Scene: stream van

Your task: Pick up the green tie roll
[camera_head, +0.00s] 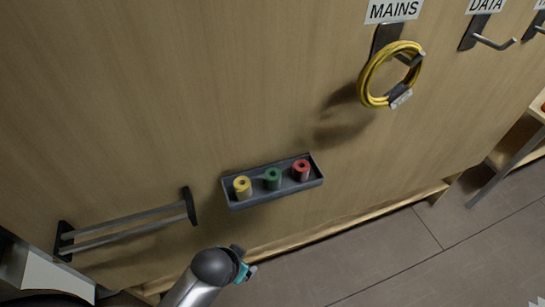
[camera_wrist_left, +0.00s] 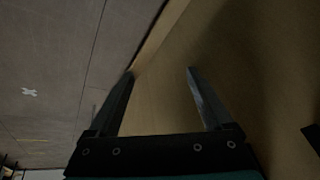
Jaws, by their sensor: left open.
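The green tie roll (camera_head: 272,179) stands upright in a shallow grey tray (camera_head: 245,204) fixed to the wooden wall. It is in the middle, between a yellow roll (camera_head: 242,187) and a red roll (camera_head: 301,170). My left gripper (camera_head: 248,270) is in the head view below the tray, apart from it, largely hidden behind its own wrist. In the left wrist view my left gripper (camera_wrist_left: 160,70) is open, with nothing between its two dark fingers. The green roll does not show in that view. My right gripper is not in view.
A yellow cable coil (camera_head: 364,78) hangs on a hook under the MAINS sign (camera_head: 394,10). A DATA hook (camera_head: 494,40) is to its right. A double-bar rail (camera_head: 130,222) sticks out left of the tray. The floor (camera_head: 390,265) at lower right is clear.

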